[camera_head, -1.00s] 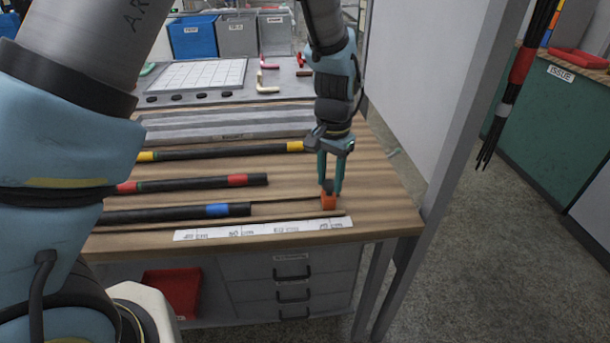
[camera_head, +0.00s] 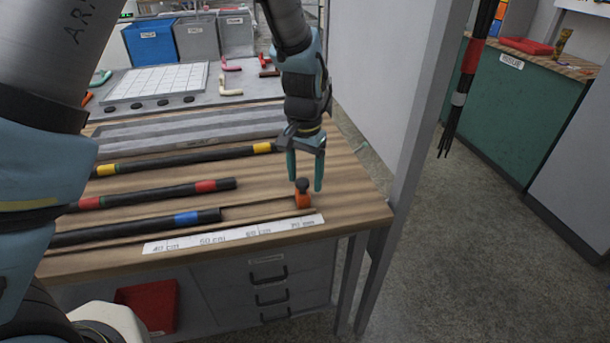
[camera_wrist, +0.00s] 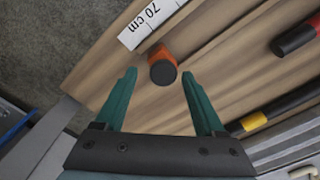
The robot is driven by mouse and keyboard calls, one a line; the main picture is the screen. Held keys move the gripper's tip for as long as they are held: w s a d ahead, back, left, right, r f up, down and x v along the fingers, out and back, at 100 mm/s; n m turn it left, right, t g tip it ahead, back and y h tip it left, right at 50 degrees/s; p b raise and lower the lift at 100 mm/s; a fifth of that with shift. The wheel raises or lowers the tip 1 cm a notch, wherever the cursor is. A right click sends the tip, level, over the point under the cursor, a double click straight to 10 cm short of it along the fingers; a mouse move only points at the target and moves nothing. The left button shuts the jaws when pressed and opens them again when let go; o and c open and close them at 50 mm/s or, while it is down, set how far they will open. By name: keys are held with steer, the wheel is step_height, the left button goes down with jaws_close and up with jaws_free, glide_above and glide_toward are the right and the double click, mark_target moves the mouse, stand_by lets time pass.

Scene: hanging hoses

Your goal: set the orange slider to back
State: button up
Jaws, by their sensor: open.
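The orange slider (camera_head: 303,199) with a dark round knob stands on the wooden bench near its right end, just behind the 70 cm end of the white scale strip (camera_head: 235,234). It also shows in the wrist view (camera_wrist: 162,67), ahead of the fingertips and roughly between them in line. My gripper (camera_head: 305,187) points down with its two teal fingers apart and empty. In the head view the fingers are above and behind the slider. In the wrist view the fingers (camera_wrist: 158,82) show a clear gap and do not touch the slider.
Black hoses with blue (camera_head: 187,217), red (camera_head: 206,186) and yellow (camera_head: 263,148) bands lie left of the slider. A grey post (camera_head: 415,130) and panel stand at the bench's right. Dark hoses (camera_head: 468,70) hang further right.

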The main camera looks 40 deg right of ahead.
mark_target(305, 181)
steer(key=shift+r, duration=0.1)
step_height(305, 181, up, 11)
steer(key=b, duration=0.2)
steer(key=shift+f, duration=0.2)
stand_by(0.4)
steer(key=w+a+n, duration=0.3)
steer(key=w+a, duration=0.3)
steer(key=a, duration=0.4)
steer(key=w+a+n, duration=0.3)
steer(key=w+a, duration=0.3)
steer(key=a, duration=0.4)
steer(key=s+a+f+n, duration=0.1)
steer(key=a+n, duration=0.2)
steer(key=a, duration=0.8)
steer(key=s+a+f+n+t, duration=0.1)
steer(key=s+a+n, duration=0.1)
steer(key=a, duration=0.9)
steer(key=shift+a+f+n+t, duration=0.15)
steer(key=shift+f+n+t, duration=0.15)
steer(key=shift+n, duration=0.6)
steer(key=shift+w, duration=0.1)
steer(key=shift+c, duration=0.3)
